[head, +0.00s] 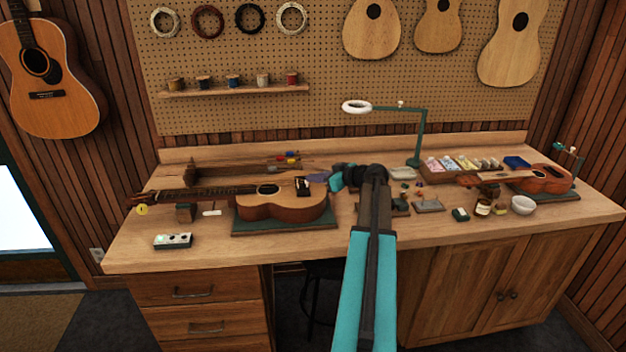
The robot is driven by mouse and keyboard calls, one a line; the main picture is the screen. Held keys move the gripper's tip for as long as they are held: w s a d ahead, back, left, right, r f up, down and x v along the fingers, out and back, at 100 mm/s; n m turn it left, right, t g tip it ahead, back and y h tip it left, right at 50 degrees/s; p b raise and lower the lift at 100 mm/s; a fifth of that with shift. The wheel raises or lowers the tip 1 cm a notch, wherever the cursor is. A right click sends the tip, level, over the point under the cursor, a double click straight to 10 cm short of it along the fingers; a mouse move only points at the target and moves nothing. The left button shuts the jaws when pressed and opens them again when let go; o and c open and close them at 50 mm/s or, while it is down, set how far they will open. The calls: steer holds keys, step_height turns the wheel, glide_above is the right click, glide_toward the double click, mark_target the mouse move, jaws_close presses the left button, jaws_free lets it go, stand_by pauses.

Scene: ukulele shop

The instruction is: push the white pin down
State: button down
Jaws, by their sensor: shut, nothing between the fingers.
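A small guitar (282,207) lies face up on the bench with its neck to the left. Its dark bridge (302,187) is near the right end of the body, with small pale specks on it. The white pin is too small to make out for certain at this distance. My gripper (334,182) is shut and empty, just right of the bridge and guitar body. It appears apart from the bridge, but its height above the guitar is hard to tell. My forearm hides part of the bench behind it.
A green mat (248,228) lies under the guitar body and a block (186,213) supports its neck. A pedal-like box (173,241) sits at front left. A ring lamp (357,107) stands behind. A white bowl (523,205) and small parts crowd the right side.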

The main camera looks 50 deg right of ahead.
steer(key=shift+f, duration=0.1)
step_height(320, 180, down, 2)
steer(key=b, duration=0.4)
steer(key=shift+f, duration=0.15)
stand_by(0.4)
steer(key=shift+s+r, duration=0.2)
steer(key=shift+r, duration=0.5)
steer(key=r, duration=0.1)
steer(key=s+r+b, duration=0.1)
steer(key=shift+s+r, duration=0.15)
steer(key=shift+r, duration=0.2)
steer(key=b+v, duration=0.3)
steer(key=v, duration=0.7)
steer(key=shift+d+f, duration=0.1)
